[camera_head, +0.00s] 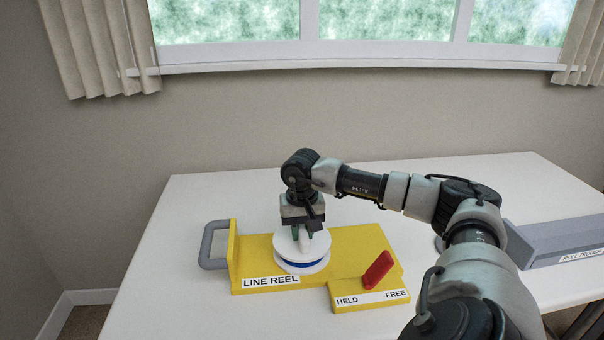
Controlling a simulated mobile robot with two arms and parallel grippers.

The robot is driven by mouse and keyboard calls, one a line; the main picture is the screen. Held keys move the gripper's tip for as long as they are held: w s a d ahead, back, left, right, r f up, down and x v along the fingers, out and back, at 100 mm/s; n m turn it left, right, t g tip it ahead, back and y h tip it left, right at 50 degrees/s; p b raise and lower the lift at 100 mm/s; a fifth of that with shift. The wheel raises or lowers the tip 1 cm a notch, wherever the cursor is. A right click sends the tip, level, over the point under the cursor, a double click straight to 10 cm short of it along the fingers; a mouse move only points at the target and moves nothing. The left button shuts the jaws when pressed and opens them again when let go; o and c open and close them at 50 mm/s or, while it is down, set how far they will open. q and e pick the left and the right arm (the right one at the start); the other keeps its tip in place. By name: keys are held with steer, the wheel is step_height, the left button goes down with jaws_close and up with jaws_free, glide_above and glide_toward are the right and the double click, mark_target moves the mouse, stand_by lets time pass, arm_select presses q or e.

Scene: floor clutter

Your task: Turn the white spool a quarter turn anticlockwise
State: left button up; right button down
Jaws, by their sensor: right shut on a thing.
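The white spool (293,257) sits on a yellow base (357,243) labelled "LINE REEL". A blue band shows around its lower part. My right gripper (303,231) points down over the spool and is shut on its upright grip, which is mostly hidden by the gripper. A red lever (378,270) on the base stands tilted toward the right, on the side of the "FREE" label, away from "HELD". My left gripper is not in view.
A grey handle (210,246) is fixed at the base's left end. A grey trough-like block (560,240) lies at the table's right. The white table (190,205) is clear behind and left of the reel. My right arm crosses from the right.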

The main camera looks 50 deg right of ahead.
steer(key=c, duration=1)
jaws_free()
steer(key=shift+o, duration=0.2)
steer(key=shift+r, duration=0.1)
step_height(320, 180, up, 4)
steer(key=shift+f, duration=0.15)
step_height(320, 180, up, 6)
steer(key=shift+p, duration=0.4)
steer(key=shift+r, duration=0.45)
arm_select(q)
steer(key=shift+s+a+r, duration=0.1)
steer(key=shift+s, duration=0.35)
